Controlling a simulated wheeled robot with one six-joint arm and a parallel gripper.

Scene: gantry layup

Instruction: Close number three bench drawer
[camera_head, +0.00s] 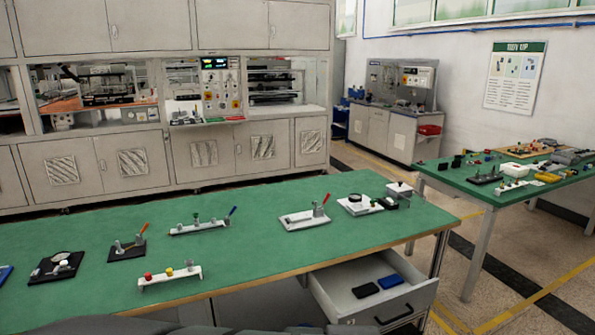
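A light grey drawer (335,274) is pulled open under the right end of the green-topped bench (250,254). Its front panel (415,302) faces the lower right and carries a dark bar handle (394,315). A black block (365,290) and a blue block (390,281) lie inside the drawer. I see no number on the drawer. My gripper is not in view; only grey parts of my own body show along the bottom edge.
Small fixtures with levers, such as one with a red lever (305,217), stand on the bench. A second green table (470,188) with loose parts stands at the right. Bare floor (466,285) lies between the drawer and that table. Grey cabinets (90,165) line the back.

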